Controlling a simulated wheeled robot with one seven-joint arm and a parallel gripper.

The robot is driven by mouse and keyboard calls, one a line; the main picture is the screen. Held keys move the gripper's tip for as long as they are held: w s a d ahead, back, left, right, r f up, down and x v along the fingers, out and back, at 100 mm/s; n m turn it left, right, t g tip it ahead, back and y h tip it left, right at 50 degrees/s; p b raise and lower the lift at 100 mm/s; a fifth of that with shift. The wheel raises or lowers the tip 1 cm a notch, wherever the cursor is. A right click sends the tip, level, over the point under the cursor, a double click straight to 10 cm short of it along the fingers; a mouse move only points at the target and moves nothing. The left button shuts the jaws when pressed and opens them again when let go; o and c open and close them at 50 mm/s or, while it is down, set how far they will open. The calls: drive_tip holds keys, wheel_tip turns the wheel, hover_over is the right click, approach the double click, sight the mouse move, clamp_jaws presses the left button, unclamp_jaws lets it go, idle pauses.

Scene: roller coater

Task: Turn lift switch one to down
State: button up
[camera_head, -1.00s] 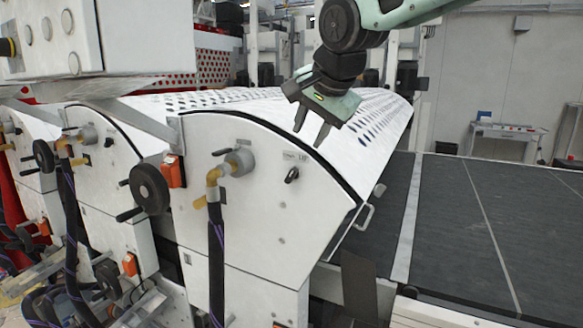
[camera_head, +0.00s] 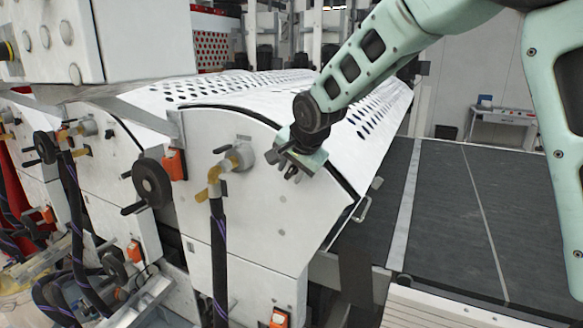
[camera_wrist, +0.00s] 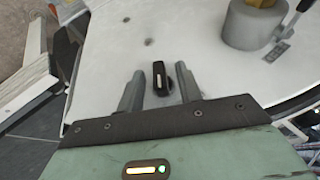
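The lift switch (camera_wrist: 160,77) is a small black rotary knob with a pale mark, on the white side panel of the machine (camera_head: 255,225). In the wrist view it sits between the two grey fingers of my gripper (camera_wrist: 157,80). A gap shows on each side of the knob, so the fingers are apart and not visibly touching it. In the head view my gripper (camera_head: 287,172) is in front of the panel and hides most of the switch and its label.
A brass valve with a grey fitting (camera_head: 240,157) and a black hose (camera_head: 219,260) is left of my gripper. A black handwheel (camera_head: 152,186) and an orange box (camera_head: 174,164) are further left. A handle (camera_head: 363,209) is at the panel's right edge.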

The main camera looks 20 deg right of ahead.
clamp_jaws()
